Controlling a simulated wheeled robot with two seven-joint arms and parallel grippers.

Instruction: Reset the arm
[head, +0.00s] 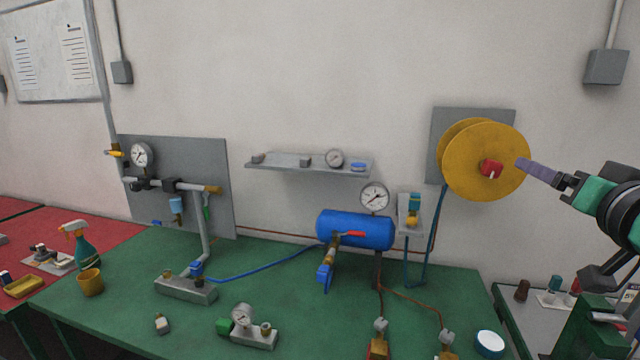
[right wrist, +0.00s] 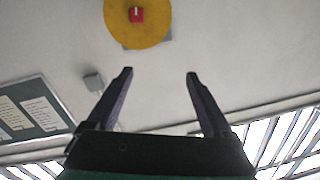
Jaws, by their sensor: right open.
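My right gripper (head: 524,164) comes in from the right in the head view, raised high, with its purple-grey fingers pointing left. Its tips appear in front of the right edge of the yellow reel (head: 460,150) on the wall; I cannot tell the gap between them. In the right wrist view, the gripper (right wrist: 160,75) has its two fingers wide apart with nothing between them. The yellow disc with its red centre knob (right wrist: 136,14) is beyond the fingertips at the top. My left gripper is not in view.
A green table (head: 270,270) carries a blue tank (head: 352,231), a gauge block (head: 250,330) and a pipe stand (head: 186,288). A grey shelf (head: 300,165) is on the wall. A spray bottle (head: 85,248) and a yellow cup (head: 91,283) stand at the left.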

